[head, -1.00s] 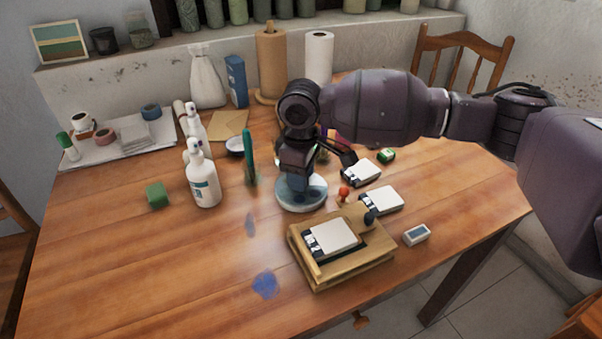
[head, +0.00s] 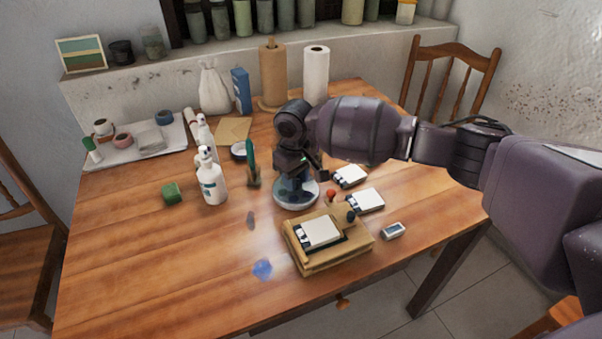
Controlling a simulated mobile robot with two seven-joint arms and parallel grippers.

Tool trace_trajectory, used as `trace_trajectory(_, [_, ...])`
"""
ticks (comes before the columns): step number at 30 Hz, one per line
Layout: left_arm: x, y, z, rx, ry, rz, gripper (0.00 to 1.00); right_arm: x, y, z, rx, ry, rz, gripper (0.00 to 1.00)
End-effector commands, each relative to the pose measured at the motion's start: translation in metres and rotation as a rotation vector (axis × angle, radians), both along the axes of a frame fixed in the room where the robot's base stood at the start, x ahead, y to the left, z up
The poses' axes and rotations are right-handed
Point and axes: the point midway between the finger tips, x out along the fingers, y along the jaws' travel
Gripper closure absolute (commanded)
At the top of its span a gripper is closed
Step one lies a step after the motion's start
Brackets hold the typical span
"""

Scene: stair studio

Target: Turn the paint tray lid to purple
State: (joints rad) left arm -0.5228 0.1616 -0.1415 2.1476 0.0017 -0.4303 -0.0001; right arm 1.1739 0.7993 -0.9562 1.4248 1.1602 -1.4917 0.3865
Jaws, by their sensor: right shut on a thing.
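The round paint tray (head: 311,200) stands on the table under my right gripper, with a pale bluish rim showing. My right gripper (head: 295,182) points down at the middle of the tray and is shut on its lid. The wrist and fingers hide most of the lid, and I cannot tell which colour it is turned to. My left gripper is not in view.
A wooden press (head: 330,260) with a white block stands in front of the tray. White pads (head: 364,200) and a small red-topped stamp lie to the right.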

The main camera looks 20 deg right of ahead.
Motion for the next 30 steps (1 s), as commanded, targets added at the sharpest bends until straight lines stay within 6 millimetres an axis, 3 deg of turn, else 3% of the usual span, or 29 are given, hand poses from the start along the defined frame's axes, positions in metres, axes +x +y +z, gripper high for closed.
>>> trace_trajectory(1, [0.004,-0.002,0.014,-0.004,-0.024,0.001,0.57,-0.001,0.001,0.011,0.002,-0.006,-0.045,0.91])
trace_trajectory(10, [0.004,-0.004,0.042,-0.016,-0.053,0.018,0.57,-0.002,0.002,0.007,0.002,0.001,-0.317,0.91])
trace_trajectory(21, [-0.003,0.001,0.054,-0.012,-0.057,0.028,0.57,-0.002,0.001,0.0,0.001,0.005,-0.551,0.91])
trace_trajectory(30, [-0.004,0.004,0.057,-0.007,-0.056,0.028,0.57,-0.002,0.001,-0.003,-0.002,0.006,-0.624,0.91])
